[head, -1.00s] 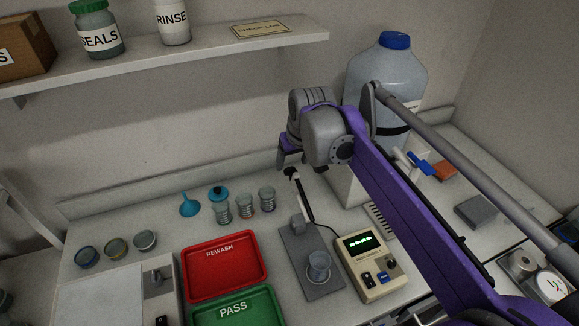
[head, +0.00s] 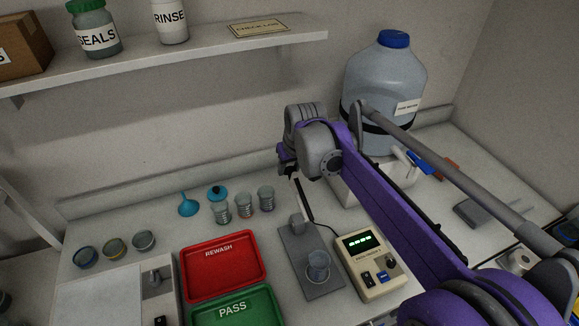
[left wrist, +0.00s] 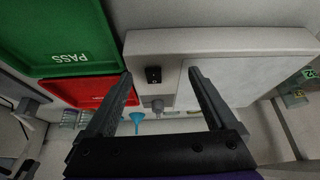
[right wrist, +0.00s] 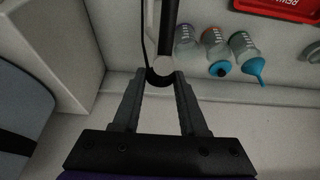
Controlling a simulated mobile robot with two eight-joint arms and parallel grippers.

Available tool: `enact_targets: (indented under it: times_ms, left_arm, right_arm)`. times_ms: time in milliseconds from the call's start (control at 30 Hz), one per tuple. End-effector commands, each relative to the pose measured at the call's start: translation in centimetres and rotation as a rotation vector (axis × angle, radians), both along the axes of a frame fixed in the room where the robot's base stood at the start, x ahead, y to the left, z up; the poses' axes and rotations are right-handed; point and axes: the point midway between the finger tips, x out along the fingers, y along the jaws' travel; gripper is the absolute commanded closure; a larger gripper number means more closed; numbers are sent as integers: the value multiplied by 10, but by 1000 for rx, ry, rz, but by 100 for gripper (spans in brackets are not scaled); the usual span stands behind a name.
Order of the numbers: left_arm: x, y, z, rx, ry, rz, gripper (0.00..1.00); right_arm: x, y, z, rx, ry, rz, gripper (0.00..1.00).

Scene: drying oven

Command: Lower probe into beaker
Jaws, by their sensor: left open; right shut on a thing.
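The probe (head: 304,200) is a slim dark rod with a light upper part and a cable, standing at a stand on a grey base plate (head: 294,252). In the right wrist view the probe (right wrist: 169,30) runs up from between the fingertips. My right gripper (head: 288,163) is shut on its black-capped top end; the fingertips also show in the right wrist view (right wrist: 160,80). The clear beaker (head: 318,266) stands on the front of the plate, apart from the probe. My left gripper (left wrist: 162,78) is open and empty, seen only in the left wrist view.
A meter (head: 368,265) with a green display stands right of the plate. A red REWASH tray (head: 187,280) and green PASS tray (head: 268,318) lie left. Small cups (head: 244,212) and a blue funnel (head: 188,206) stand behind. A large jug (head: 385,75) stands behind my right arm.

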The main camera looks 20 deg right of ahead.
Motion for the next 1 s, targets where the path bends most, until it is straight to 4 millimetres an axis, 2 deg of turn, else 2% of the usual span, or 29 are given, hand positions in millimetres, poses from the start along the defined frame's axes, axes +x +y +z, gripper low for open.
enact_targets:
  times_ms: [33,67,1000]
  left_arm:
    - [0,0,0,0,0,0,10]
    - [0,0,0,0,0,0,10]
    - [0,0,0,0,0,0,10]
  right_arm:
    - [0,0,0,0,0,0,95]
    - [0,0,0,0,0,0,100]
    - [0,0,0,0,0,0,100]
